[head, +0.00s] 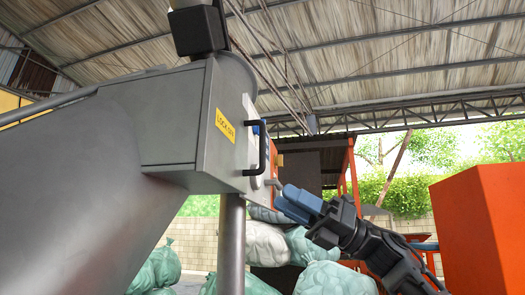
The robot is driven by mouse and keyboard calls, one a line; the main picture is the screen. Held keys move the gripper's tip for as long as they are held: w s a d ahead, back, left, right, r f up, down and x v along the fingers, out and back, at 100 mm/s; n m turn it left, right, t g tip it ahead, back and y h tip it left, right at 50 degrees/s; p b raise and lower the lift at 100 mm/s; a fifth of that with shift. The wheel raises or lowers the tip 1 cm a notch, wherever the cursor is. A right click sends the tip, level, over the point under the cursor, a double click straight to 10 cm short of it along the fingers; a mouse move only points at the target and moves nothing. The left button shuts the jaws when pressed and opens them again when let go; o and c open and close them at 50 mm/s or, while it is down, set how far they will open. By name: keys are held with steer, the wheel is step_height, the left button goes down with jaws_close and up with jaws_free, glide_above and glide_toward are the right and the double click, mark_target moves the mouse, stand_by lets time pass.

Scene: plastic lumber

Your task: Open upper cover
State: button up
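A large grey metal machine (150,130) fills the left side, with a sloping body and a box-like head. The right end face of the head is seen at a steep angle. It carries a black bar handle (262,148), and a small blue part (254,128) shows beside the handle. Which panel is the upper cover, and where its edges run, I cannot tell. My gripper (283,203) has blue fingers and points left toward the lower part of this face, below and right of the handle. A small grey knob shows just above the fingertips. Contact and finger gap are unclear.
A yellow label (225,126) is on the head's side. A round metal post (231,245) stands below the head. Several filled sacks (265,243) are piled behind. A large orange box (485,225) stands at the right, near my arm.

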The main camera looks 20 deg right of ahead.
mark_target(262, 164)
step_height(262, 164, up, 12)
steer(key=d+n+t+h, duration=0.1)
steer(key=d+n+h, duration=0.2)
steer(key=h, duration=0.3)
steer(key=shift+w+p+x, duration=0.1)
steer(key=shift+p+x, duration=0.65)
steer(key=shift+x, duration=1.35)
steer(key=shift+w+p+x, duration=0.15)
steer(key=shift+p+x, duration=0.55)
steer(key=shift+x, duration=1.4)
steer(key=shift+d, duration=0.1)
steer(key=shift+c, duration=0.3)
jaws_close()
